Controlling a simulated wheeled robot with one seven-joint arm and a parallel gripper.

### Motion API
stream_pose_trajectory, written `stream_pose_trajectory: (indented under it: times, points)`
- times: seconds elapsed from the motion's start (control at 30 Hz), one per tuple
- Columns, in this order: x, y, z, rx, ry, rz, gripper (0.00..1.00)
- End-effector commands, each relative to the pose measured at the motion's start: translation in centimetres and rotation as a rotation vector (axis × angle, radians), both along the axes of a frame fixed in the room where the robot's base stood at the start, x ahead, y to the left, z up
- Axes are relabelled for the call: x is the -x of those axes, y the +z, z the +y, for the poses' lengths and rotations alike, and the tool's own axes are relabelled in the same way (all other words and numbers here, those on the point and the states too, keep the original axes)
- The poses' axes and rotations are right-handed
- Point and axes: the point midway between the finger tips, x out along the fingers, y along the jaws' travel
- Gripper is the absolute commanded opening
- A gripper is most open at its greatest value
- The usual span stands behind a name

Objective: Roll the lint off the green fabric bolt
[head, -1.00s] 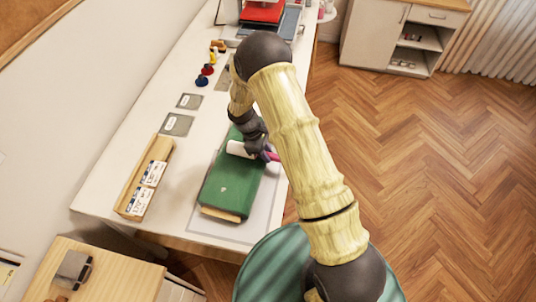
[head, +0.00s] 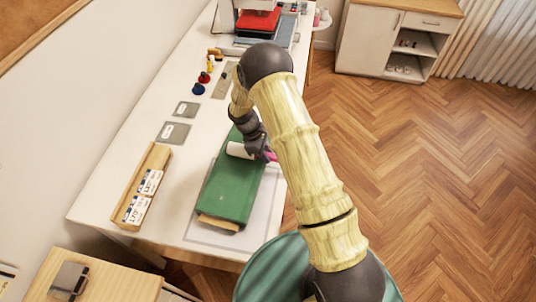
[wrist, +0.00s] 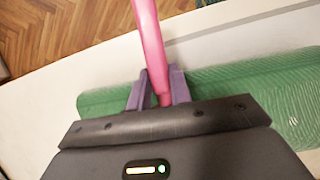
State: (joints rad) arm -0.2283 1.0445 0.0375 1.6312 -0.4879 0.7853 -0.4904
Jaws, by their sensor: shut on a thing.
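The green fabric bolt (head: 232,193) lies lengthwise on a pale grey mat (head: 262,215) on the white table. It also shows in the wrist view (wrist: 235,82), under my gripper. My gripper (wrist: 158,92) is shut on the pink handle (wrist: 150,40) of the lint roller. In the head view the white roller head (head: 239,150) is at the far part of the bolt, seemingly on its top; exact contact cannot be told. My arm hides part of the handle.
A wooden tray (head: 158,160) with labelled boxes lies left of the bolt. Two grey cards (head: 173,132), spools (head: 198,89) and a red-topped machine (head: 258,22) are farther along the table. A round teal seat (head: 262,270) stands by the near edge.

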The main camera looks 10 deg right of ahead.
Motion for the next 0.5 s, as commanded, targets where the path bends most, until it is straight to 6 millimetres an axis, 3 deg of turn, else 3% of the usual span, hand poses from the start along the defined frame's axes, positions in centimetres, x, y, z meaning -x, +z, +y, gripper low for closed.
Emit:
stream_pose_trajectory:
  times: [0.5]
  points:
    - [-1.9,-0.2,-0.9,0.000,-0.001,0.000,0.00]
